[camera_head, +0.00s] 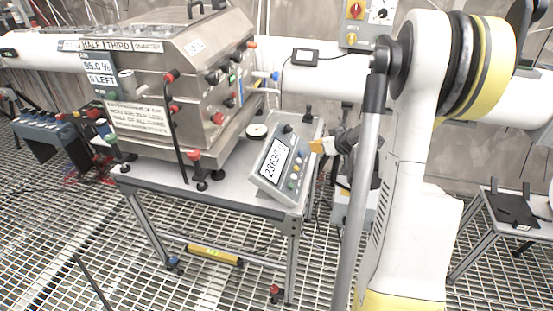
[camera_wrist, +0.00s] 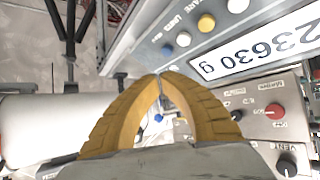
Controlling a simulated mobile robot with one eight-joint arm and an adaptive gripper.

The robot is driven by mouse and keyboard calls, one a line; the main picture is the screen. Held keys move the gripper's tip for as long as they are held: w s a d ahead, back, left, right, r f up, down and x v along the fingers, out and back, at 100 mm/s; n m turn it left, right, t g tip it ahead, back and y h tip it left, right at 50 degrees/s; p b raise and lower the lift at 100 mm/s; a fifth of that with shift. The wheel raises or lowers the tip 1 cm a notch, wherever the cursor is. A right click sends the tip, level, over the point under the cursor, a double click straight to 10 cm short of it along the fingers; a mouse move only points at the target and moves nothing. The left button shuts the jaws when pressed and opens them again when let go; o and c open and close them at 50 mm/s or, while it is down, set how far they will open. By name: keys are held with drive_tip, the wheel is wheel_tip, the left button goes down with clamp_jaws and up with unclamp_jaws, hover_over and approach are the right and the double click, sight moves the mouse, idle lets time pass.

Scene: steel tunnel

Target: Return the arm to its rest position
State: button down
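My arm (camera_head: 408,150), white with black and yellow bands, stands at the right in the head view and reaches down behind the display unit. My gripper (camera_head: 318,146) is beside the upper right edge of the grey display unit (camera_head: 258,176). In the wrist view the two yellow fingers of my gripper (camera_wrist: 160,77) curve together and meet at the tips, with nothing seen between them. The display unit's readout (camera_wrist: 255,50) shows 23630 g there, with blue, yellow and white buttons. Whether the fingers touch the unit cannot be told.
A steel box machine (camera_head: 180,85) with knobs stands on the metal table (camera_head: 150,180). A control panel (camera_wrist: 270,115) with a red button lies beyond the fingers. A white pipe (camera_head: 310,75) runs behind. A small stand (camera_head: 490,235) is at right; grated floor (camera_head: 200,290) lies in front.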

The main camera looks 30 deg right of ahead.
idle(0.4)
drive_tip(key=s+a+r+g+y, duration=0.15)
drive_tip(key=a+r, duration=0.35)
drive_tip(key=a, duration=0.7)
drive_tip(key=s+a+r+g, duration=0.1)
drive_tip(key=s+a+r, duration=0.3)
drive_tip(key=a, duration=0.8)
drive_tip(key=s+a+r+n+g, duration=0.1)
drive_tip(key=s+a, duration=1.1)
drive_tip(key=s, duration=0.2)
drive_tip(key=shift+a+r, duration=0.25)
drive_tip(key=shift+r, duration=0.05)
drive_tip(key=shift+w, duration=0.1)
